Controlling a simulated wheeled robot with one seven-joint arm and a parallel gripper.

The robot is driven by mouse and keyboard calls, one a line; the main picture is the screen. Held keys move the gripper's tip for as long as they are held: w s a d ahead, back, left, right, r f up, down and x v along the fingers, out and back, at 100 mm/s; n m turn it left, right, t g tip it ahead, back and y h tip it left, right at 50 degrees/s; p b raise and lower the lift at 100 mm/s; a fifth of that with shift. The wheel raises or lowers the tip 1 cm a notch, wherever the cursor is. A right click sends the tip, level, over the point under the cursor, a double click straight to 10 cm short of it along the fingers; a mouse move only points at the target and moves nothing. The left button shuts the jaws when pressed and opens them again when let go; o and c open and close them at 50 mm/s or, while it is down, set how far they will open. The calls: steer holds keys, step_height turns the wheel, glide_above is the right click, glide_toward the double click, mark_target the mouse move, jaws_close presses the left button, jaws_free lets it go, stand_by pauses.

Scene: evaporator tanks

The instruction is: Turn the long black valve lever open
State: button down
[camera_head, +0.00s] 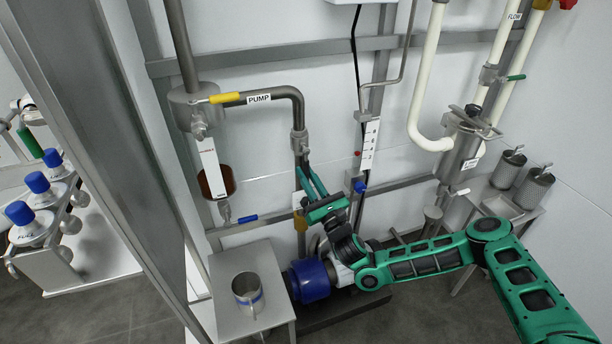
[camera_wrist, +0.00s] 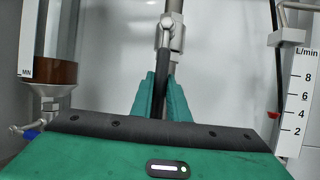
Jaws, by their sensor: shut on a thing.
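The long black valve lever (camera_wrist: 161,72) hangs straight down in the wrist view from a grey metal valve (camera_wrist: 170,35) on an upright pipe. My gripper (camera_wrist: 162,98) has its two green fingers on either side of the lever and is shut on it. The lever's lower end is hidden behind the gripper body. In the head view the valve (camera_head: 300,143) is on the pipe below the PUMP label, and my gripper (camera_head: 305,180) reaches up to just below it. The lever is too small to make out clearly there.
A blue pump motor (camera_head: 310,281) sits below my wrist. A steel table (camera_head: 270,260) with a metal cup (camera_head: 247,290) stands at its left. A yellow handle (camera_head: 225,98) and a blue handle (camera_head: 247,218) are nearby. A flow gauge (camera_head: 370,145) stands to the right.

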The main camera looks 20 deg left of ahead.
steer(key=shift+s+a+f, duration=0.1)
steer(key=shift+s+f, duration=0.05)
steer(key=shift+s, duration=0.05)
steer(key=c, duration=1.7)
jaws_free()
steer(key=shift+w, duration=0.1)
steer(key=v, duration=1.1)
steer(key=shift+w, duration=0.1)
steer(key=x, duration=1.1)
steer(key=shift+r, duration=0.2)
